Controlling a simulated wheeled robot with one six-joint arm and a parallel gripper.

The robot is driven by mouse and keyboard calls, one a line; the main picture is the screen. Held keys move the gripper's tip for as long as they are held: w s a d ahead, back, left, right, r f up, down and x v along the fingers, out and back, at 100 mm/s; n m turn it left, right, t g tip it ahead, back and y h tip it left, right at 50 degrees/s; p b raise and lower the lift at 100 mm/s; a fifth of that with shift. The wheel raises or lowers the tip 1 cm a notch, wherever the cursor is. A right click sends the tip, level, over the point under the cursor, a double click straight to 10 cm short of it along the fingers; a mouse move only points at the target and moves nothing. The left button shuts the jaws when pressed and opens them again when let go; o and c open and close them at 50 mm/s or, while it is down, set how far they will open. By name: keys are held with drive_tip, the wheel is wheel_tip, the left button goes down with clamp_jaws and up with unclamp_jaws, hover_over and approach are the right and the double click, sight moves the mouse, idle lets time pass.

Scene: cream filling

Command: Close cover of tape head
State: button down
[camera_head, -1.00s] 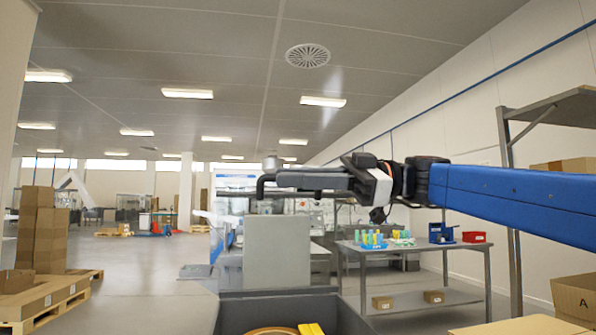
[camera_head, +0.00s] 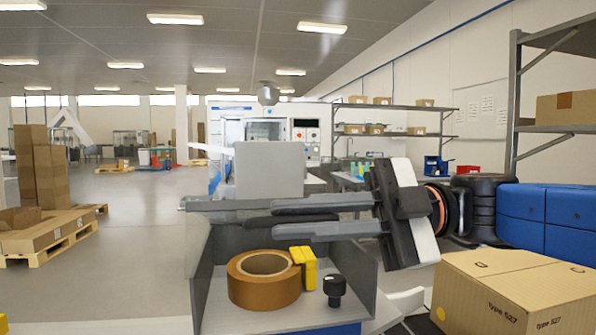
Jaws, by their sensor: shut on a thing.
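The tape head is an open-fronted grey box (camera_head: 363,262) at the bottom middle of the head view. A brown tape roll (camera_head: 264,293), a yellow block (camera_head: 309,268) and a black knob (camera_head: 335,287) are inside. A grey plate (camera_head: 215,205), seen nearly edge-on across the top of the box, looks like the cover. My gripper (camera_head: 262,216) reaches in from the right, its long fingers pointing left. It is shut on a dark bar (camera_head: 292,221) that looks like the cover's handle. Where the bar joins the plate is hidden by the fingers.
An upright grey panel (camera_head: 268,170) stands just behind the box. Racks (camera_head: 390,118) stand behind on the right. Stacked cartons (camera_head: 31,160) are on the left, with open floor between.

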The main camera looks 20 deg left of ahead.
sight(305, 254)
drive_tip(key=shift+s+d+f+n, duration=0.15)
drive_tip(key=shift+f+n, duration=0.25)
drive_tip(key=shift+f, duration=0.6)
drive_tip(key=shift+s+f+n, duration=0.15)
drive_tip(key=shift+f+n, duration=0.25)
drive_tip(key=shift+f, duration=0.55)
drive_tip(key=c, duration=1.8)
unclamp_jaws()
drive_tip(key=shift+w+d, duration=0.1)
drive_tip(key=v, duration=1.7)
drive_tip(key=shift+w+f, duration=0.1)
